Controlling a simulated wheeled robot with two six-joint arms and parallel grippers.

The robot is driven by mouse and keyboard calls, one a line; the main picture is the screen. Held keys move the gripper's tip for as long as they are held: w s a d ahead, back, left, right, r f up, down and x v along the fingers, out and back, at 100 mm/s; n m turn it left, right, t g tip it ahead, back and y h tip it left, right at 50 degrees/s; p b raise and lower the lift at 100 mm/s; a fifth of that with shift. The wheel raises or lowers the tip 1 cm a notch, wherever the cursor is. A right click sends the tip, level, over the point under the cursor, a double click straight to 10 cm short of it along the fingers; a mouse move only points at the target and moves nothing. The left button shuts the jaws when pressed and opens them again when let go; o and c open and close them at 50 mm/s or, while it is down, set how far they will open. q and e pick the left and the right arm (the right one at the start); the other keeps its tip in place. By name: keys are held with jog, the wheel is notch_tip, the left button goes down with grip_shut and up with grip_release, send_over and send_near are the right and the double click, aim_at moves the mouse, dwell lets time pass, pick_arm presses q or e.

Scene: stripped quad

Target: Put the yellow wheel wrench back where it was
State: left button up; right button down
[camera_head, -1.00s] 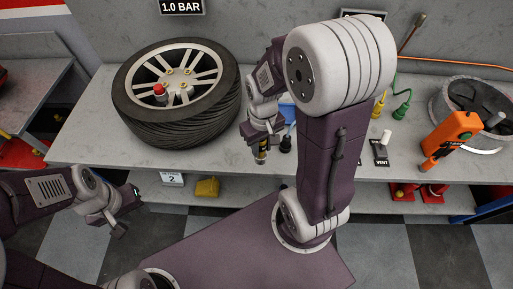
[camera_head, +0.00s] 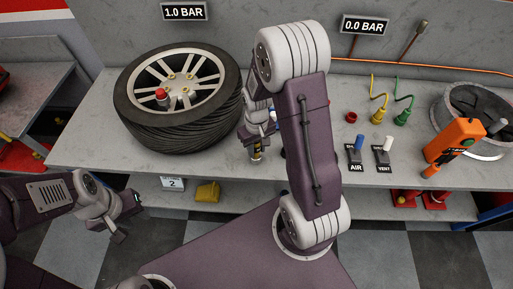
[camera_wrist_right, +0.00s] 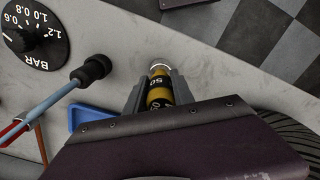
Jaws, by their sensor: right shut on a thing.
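The yellow wheel wrench shows in the right wrist view as a yellow and black barrel with markings and a bright metal end (camera_wrist_right: 159,98). My right gripper (camera_wrist_right: 158,88) is shut on it. In the head view the right gripper (camera_head: 256,148) is over the bench, just right of the tyre, with the wrench's lower end (camera_head: 256,155) below its jaws. The rest of the wrench is hidden by the gripper. My left gripper (camera_head: 127,215) is in front of the bench at the left, away from the wrench; its jaw opening is unclear.
A tyre on a spoked wheel (camera_head: 183,95) lies on the grey bench, a red cap (camera_head: 162,94) on it. A pressure dial (camera_wrist_right: 33,35), a dark-tipped hose (camera_wrist_right: 92,69) and a blue tray (camera_wrist_right: 88,116) are near the right gripper. AIR (camera_head: 356,155) and VENT (camera_head: 384,156) switches stand right of my arm.

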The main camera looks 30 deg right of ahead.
jog(key=shift+f, duration=0.2)
jog(key=c, duration=1.1)
grip_release()
jog(key=shift+r, duration=0.2)
notch_tip(320, 180, up, 12)
jog(key=shift+r+p, duration=0.1)
jog(key=shift+p, duration=0.75)
jog(key=shift+m+t, duration=0.3)
jog(key=shift+t, duration=0.3)
jog(key=s+a+f, duration=0.1)
jog(key=s, duration=0.1)
jog(key=s+a+f, duration=0.1)
jog(key=s+a, duration=0.1)
jog(key=s, duration=0.1)
jog(key=s+a+f, duration=0.1)
jog(key=s, duration=0.2)
jog(key=shift+a+f, duration=0.2)
jog(key=shift+a, duration=0.2)
